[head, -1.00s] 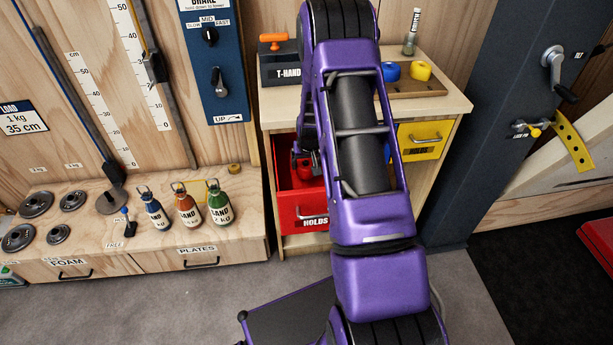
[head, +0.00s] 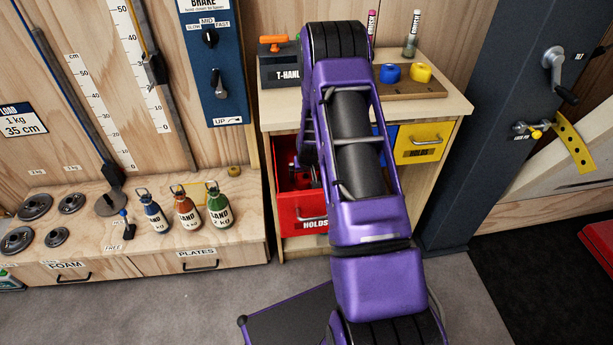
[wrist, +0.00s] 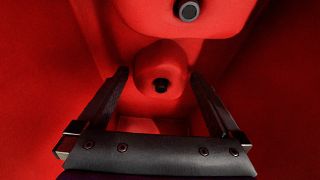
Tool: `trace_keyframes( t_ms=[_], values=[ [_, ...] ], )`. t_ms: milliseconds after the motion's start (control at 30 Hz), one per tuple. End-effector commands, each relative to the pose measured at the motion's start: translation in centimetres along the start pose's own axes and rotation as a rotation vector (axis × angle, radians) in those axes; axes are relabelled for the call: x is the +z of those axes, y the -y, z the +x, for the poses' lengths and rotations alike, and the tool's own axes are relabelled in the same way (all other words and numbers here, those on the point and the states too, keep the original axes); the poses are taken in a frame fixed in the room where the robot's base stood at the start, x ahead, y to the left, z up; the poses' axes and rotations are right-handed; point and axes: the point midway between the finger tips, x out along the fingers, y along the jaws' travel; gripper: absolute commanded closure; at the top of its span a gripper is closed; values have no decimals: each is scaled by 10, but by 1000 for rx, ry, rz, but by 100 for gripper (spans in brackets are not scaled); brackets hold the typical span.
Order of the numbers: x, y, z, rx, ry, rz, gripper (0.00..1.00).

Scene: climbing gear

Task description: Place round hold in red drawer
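The red drawer (head: 305,221), labelled HOLDS, is pulled open at the left of the wooden cabinet. My gripper (wrist: 160,76) is down inside it, mostly hidden behind my arm in the head view. In the wrist view its two fingers are spread on either side of a rounded red hold (wrist: 161,62) with a dark bolt hole. Narrow gaps seem to show between the fingers and this hold. A larger red hold (wrist: 150,12) with a grey-rimmed hole lies just beyond it. Red on red makes the outlines hard to separate.
A closed yellow drawer (head: 419,142) is at the right, with a blue drawer (head: 390,135) partly hidden by my arm. On the cabinet top, a wooden tray (head: 440,88) carries a blue and a yellow hold. Sand bottles stand on the low bench at left.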

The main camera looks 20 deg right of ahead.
Motion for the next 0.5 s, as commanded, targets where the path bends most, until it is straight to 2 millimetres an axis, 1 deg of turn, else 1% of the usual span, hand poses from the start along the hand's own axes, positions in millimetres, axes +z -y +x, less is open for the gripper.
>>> trace_keyframes(
  t_ms=[167, 267, 367, 500],
  values=[
    [0, 0, -1, 0, 0, 0, 0],
    [-2, 0, -6, 0, 0, 0, 0],
    [-3, 0, -18, 0, -2, 0, 0],
    [-4, 0, -47, 0, -3, 0, 0]
  ],
)
